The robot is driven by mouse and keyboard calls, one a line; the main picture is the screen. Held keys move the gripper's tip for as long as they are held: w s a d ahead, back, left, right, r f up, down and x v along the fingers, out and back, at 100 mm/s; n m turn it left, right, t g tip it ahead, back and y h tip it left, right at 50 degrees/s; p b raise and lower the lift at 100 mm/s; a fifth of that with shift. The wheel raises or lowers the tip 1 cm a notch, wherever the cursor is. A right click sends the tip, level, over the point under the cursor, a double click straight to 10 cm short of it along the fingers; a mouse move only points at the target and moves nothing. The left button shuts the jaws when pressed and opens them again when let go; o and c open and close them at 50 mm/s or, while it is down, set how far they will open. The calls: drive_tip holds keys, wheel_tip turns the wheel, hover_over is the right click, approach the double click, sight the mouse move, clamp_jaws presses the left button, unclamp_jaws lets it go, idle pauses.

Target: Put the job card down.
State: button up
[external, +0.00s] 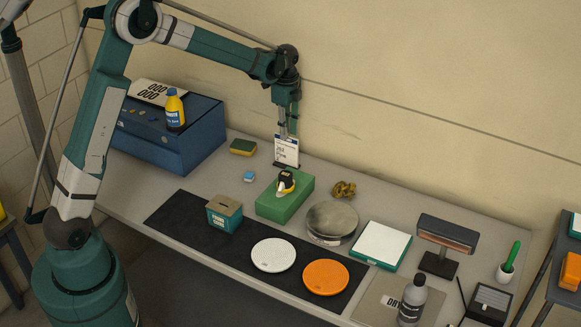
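The job card (286,151) is a white upright card with a dark blue band along its top and dark print. It stands at the back of the table, with a dark strip at its foot that looks like a base. My gripper (287,133) points straight down at the card's top edge. Its fingertips are small here and partly merge with the card, so I cannot tell whether they are closed on it. I also cannot tell whether the card's foot touches the table.
A green box (270,205) bearing a small yellow-and-black item stands in front of the card. A yellow-green sponge (243,147) lies to its left and a crumpled brown cloth (343,189) to its right. A blue chest (200,150) fills the left end.

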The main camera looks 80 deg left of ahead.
drive_tip(key=s+d+r+n+t, duration=0.1)
drive_tip(key=s+d+r, duration=0.3)
drive_tip(key=d+r, duration=0.3)
drive_tip(key=s+d+r+n+t+y, duration=0.1)
drive_tip(key=s+d+r+n, duration=0.3)
drive_tip(key=d, duration=0.6)
drive_tip(key=s+d+r+m+t, duration=0.1)
drive_tip(key=s+d+r, duration=0.2)
drive_tip(key=d+r, duration=0.45)
drive_tip(key=s+d+f+n+t+h, duration=0.1)
drive_tip(key=s+d+n+t, duration=0.3)
drive_tip(key=s+d, duration=1.6)
drive_tip(key=s+n, duration=0.1)
drive_tip(key=s, duration=0.2)
drive_tip(key=shift+s+d+f, duration=0.15)
drive_tip(key=shift+d+f, duration=0.05)
drive_tip(key=shift+d, duration=0.2)
